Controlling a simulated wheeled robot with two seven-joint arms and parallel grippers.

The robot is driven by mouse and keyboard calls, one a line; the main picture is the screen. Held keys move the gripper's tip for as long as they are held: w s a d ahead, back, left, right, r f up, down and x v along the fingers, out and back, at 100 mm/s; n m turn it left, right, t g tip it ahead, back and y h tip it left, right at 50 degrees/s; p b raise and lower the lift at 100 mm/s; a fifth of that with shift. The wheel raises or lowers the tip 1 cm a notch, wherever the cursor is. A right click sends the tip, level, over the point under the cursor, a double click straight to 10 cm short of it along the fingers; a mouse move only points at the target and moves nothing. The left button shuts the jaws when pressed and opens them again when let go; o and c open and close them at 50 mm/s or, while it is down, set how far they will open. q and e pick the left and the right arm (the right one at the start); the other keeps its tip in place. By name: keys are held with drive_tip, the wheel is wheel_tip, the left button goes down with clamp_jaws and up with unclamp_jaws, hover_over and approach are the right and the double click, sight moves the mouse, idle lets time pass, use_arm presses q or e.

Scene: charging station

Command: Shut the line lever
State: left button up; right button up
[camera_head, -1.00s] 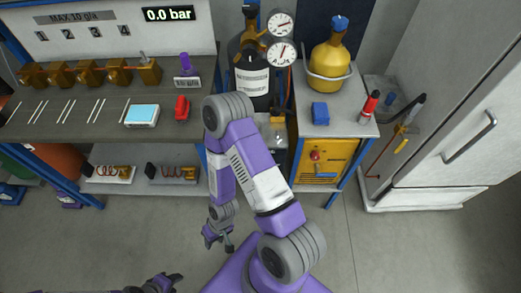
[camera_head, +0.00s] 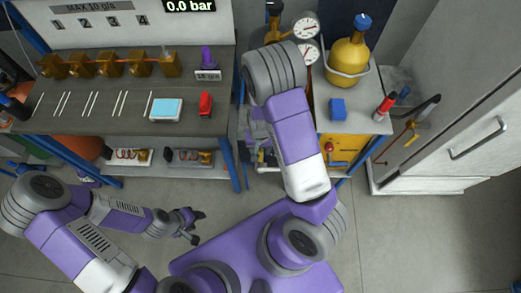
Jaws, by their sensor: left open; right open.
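I cannot tell for sure which part is the line lever. Brass valve blocks (camera_head: 138,64) stand in a row under the numbers on the bench. A yellow handle (camera_head: 411,139) is on thin fittings by the white cabinet. A yellow box (camera_head: 345,147) under the right shelf carries a red knob and a small blue part. My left gripper (camera_head: 190,227) is open and empty above the floor, in front of the bench. My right gripper (camera_head: 262,150) shows only in part behind its own arm, between bench and shelf; its fingertips are hard to make out and no held thing shows.
The bench (camera_head: 60,124) holds a light-blue-topped box (camera_head: 166,109), a red piece (camera_head: 205,104) and a purple piece (camera_head: 207,58). A gold flask (camera_head: 349,55) and a blue block (camera_head: 338,109) stand on the right shelf. The display reads 0.0 bar. The floor (camera_head: 420,240) is clear at right.

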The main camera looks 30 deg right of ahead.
drive_tip(key=shift+w+d+r, duration=0.15)
drive_tip(key=shift+w+r, duration=0.1)
drive_tip(key=shift+f, duration=0.35)
wheel_tip(320, 180, down, 7)
drive_tip(key=shift+r+b, duration=0.2)
drive_tip(key=shift+b, duration=0.95)
clamp_jaws()
